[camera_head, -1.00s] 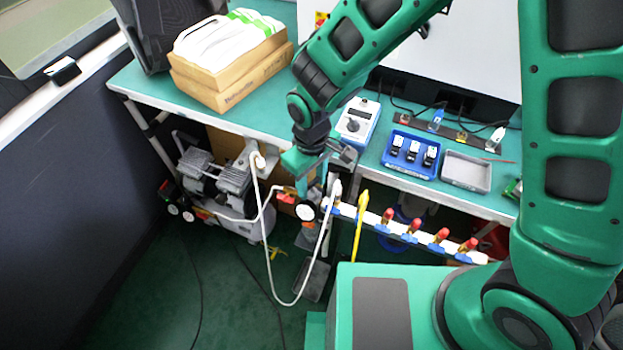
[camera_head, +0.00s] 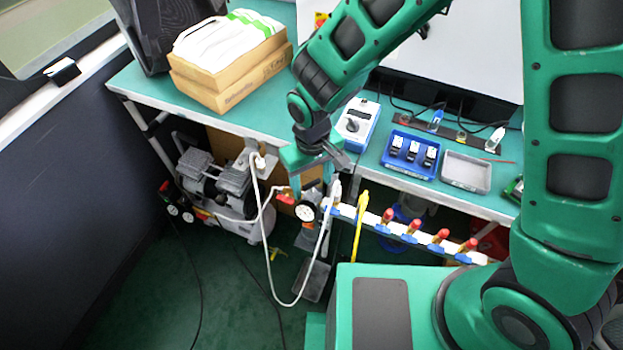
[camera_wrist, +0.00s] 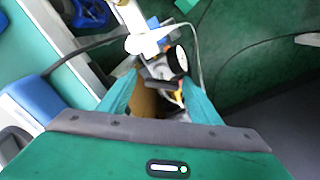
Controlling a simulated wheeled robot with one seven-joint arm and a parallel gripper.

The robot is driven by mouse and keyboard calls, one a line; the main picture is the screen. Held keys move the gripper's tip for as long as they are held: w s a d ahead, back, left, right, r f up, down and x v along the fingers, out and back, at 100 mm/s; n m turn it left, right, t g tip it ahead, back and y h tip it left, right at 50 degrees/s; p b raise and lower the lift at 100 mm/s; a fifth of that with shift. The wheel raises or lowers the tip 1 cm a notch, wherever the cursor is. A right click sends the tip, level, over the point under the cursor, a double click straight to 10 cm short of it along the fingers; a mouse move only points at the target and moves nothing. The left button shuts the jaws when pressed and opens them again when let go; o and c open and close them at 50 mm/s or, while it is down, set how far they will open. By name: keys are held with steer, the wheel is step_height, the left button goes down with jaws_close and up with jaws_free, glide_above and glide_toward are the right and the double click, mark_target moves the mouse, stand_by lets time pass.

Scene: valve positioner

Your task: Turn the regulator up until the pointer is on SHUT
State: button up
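The regulator, with its round white gauge (camera_head: 305,211), hangs at the left end of the white manifold pipe below the table edge. In the wrist view the gauge (camera_wrist: 181,60) is seen edge-on, just beyond my fingertips. The gauge's pointer and markings are too small to read. My gripper (camera_head: 311,187) points down directly above the regulator. In the wrist view my gripper (camera_wrist: 158,80) has its two green fingers spread apart, with the dark regulator body partly between and beyond them. I cannot tell whether either finger touches it. The knob is not clearly visible.
A white hose (camera_head: 272,275) loops down from the regulator area. The manifold pipe (camera_head: 375,220) with several red-handled valves runs right. A yellow tool (camera_head: 360,225) hangs beside it. The compressor (camera_head: 225,185) stands left under the table (camera_head: 150,85). A blue-white box (camera_head: 357,124) stands close behind my gripper.

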step_height(320, 180, up, 11)
steer(key=shift+f, duration=0.15)
stand_by(0.5)
steer(key=shift+w, duration=0.1)
stand_by(1.3)
